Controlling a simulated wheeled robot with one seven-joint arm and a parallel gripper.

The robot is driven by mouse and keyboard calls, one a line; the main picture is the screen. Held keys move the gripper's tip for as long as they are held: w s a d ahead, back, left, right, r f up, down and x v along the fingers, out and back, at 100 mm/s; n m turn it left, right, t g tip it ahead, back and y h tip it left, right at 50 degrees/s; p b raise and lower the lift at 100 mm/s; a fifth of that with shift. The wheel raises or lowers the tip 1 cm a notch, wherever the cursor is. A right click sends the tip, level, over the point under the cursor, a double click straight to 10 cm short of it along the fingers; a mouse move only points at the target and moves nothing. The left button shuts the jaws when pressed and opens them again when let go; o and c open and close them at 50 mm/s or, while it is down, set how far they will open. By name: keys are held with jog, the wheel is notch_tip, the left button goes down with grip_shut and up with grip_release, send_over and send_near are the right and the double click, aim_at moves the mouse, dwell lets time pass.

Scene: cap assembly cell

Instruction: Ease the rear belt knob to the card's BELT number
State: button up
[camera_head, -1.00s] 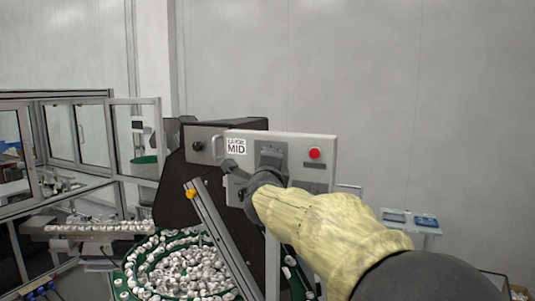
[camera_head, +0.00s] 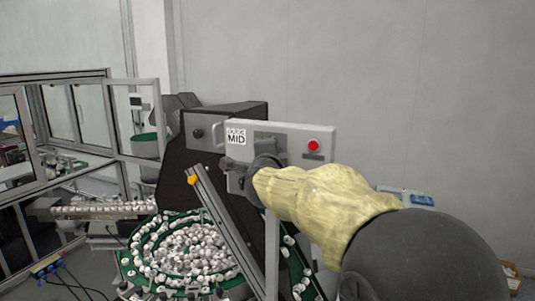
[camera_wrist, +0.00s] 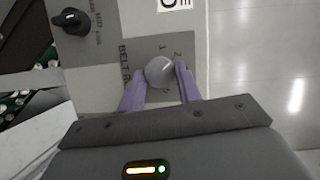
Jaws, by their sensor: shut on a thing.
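The belt knob (camera_wrist: 160,70) is a round grey knob with a pale pointer line, on a dark grey plate marked BELT with small numbers around it. The line points toward the upper right in the wrist view. My gripper (camera_wrist: 159,74) has its two purple fingers shut on the knob's sides. In the head view my gripper (camera_head: 238,177) is at the control box (camera_head: 280,136), and my arm hides the knob. A white card (camera_head: 236,137) on the box reads MID under a blurred word. No BELT number is readable on it.
A black selector knob (camera_wrist: 71,20) is beside the belt plate. A red button (camera_head: 314,146) is on the box's right. A slanted metal rail (camera_head: 215,222) and a bowl of white caps (camera_head: 185,252) stand below left. The right wall side is open.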

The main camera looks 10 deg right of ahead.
jog(key=o, duration=1)
jog(key=v, duration=1.7)
jog(key=shift+s+p, duration=0.2)
jog(key=shift+p, duration=0.15)
jog(key=shift+w, duration=0.1)
jog(key=shift+f, duration=0.1)
